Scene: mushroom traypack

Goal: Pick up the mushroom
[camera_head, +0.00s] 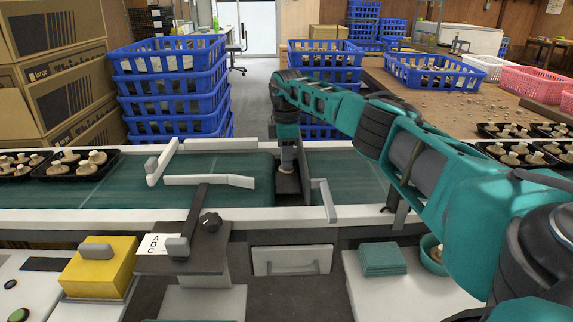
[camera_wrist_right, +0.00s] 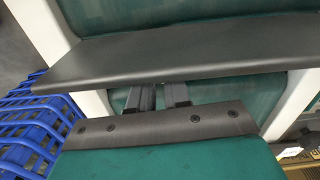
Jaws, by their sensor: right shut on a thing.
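My right gripper (camera_head: 287,165) points down at the gap between the two green conveyor belts, in the middle of the head view. Other pale mushrooms sit in black trays at the left (camera_head: 75,165) and at the right (camera_head: 520,153). My left gripper is not in view.
White guide rails (camera_head: 210,180) stand on the left belt (camera_head: 100,190). Stacked blue crates (camera_head: 175,90) stand behind it. A yellow block (camera_head: 100,272) and a black stand with a knob (camera_head: 205,225) are in front. Green square trays (camera_head: 382,260) lie at the front right.

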